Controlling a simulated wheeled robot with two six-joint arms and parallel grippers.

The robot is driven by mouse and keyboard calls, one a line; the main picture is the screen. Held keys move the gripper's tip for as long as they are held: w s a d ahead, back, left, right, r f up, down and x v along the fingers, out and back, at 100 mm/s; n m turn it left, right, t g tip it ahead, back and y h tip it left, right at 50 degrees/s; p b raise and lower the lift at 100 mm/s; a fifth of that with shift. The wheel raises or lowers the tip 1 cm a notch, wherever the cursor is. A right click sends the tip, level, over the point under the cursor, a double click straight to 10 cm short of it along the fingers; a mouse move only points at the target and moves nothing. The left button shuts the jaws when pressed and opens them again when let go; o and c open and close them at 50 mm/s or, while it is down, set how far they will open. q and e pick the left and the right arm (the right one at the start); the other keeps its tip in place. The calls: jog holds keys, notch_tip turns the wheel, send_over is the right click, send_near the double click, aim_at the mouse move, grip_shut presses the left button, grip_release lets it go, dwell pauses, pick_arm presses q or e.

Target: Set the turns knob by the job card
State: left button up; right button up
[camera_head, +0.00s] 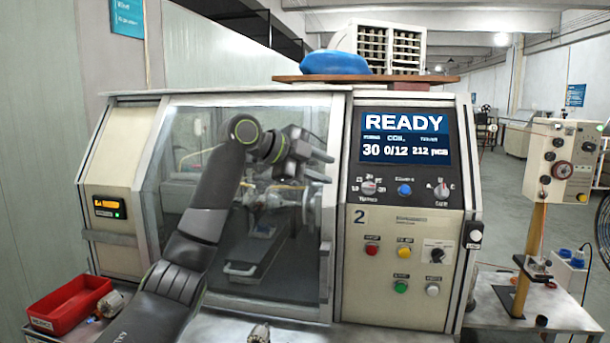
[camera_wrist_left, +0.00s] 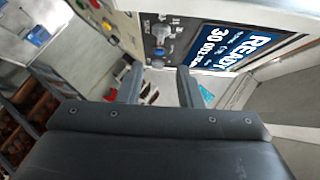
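The turns knob (camera_head: 369,187) is a grey knob with a dial scale, low left under the display on the winding machine's panel. It also shows in the left wrist view (camera_wrist_left: 160,31). The display (camera_head: 404,137) reads READY, 30, 0/12 and 212. My left gripper (camera_head: 331,168) is open and empty in front of the machine's window edge, left of the knob and apart from it. In the left wrist view its fingers (camera_wrist_left: 161,82) stand apart with nothing between them. The knob's exact pointer setting is too small to read. I cannot make out a job card. My right gripper is not in view.
A blue button (camera_head: 405,189) and a second knob (camera_head: 441,190) sit right of the turns knob. Red, yellow, green and white buttons and a black switch (camera_head: 437,252) lie below. A red bin (camera_head: 70,305) stands at lower left. A post-mounted box (camera_head: 560,160) stands at right.

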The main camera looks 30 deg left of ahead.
pick_arm(q)
jog(key=shift+b+v, duration=0.55)
jog(key=shift+v, duration=1.75)
jog(key=shift+f, duration=0.15)
